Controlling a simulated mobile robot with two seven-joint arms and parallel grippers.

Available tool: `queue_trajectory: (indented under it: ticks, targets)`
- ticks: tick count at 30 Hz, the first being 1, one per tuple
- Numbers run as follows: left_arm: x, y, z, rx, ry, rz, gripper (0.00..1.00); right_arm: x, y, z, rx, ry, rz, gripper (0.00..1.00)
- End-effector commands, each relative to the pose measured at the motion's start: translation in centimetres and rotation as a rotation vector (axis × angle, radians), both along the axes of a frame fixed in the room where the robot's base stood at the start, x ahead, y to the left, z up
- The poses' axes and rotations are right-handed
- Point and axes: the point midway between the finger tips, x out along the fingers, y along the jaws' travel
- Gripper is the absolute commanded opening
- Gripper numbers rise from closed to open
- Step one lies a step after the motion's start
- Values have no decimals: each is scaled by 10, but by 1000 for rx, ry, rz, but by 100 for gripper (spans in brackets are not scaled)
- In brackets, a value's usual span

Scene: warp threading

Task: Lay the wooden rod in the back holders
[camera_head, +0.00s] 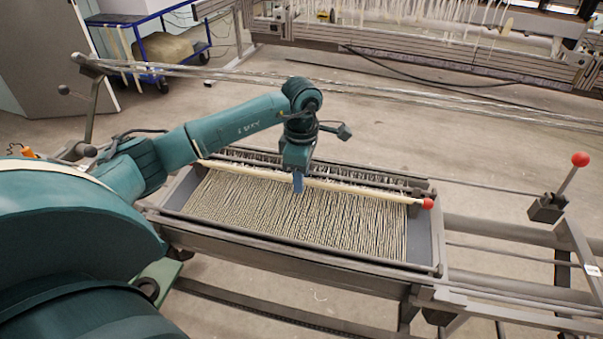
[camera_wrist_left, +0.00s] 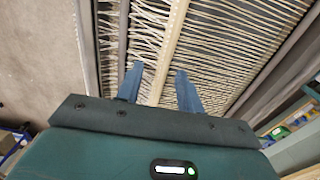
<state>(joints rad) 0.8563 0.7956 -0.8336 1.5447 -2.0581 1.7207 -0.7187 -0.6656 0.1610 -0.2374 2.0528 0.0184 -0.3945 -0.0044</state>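The wooden rod (camera_head: 350,187) is pale with a red end cap (camera_head: 428,203) and lies lengthwise across the threads of the loom frame, toward its back side. In the left wrist view the rod (camera_wrist_left: 174,30) runs up the picture between the fingers. My left gripper (camera_head: 298,182) points down at about the rod's middle. Its blue fingers (camera_wrist_left: 160,72) are apart, one on each side of the rod, with a gap visible. The back holders cannot be made out clearly. My right gripper is not in view.
The grey loom frame (camera_head: 423,235) holds many taut threads (camera_head: 270,212). A red-knobbed lever (camera_head: 579,160) stands at the right. A blue cart (camera_head: 160,48) and another threaded machine (camera_head: 440,50) are at the back. Bare floor (camera_head: 400,125) lies behind the frame.

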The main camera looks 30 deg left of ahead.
Motion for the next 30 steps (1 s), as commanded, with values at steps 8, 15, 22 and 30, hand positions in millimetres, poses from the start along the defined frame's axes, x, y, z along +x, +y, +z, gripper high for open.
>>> queue_trajectory:
  ticks: [8, 15, 22, 30]
  targets:
    - [1, 0, 26, 0, -6, -1, 37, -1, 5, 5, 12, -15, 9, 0]
    - [1, 0, 82, 1, -8, 0, 37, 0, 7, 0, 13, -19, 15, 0]
    - [1, 0, 120, 0, -4, 1, 37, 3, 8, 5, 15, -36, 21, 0]
    - [0, 0, 133, -1, 0, 0, 37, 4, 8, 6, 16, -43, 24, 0]
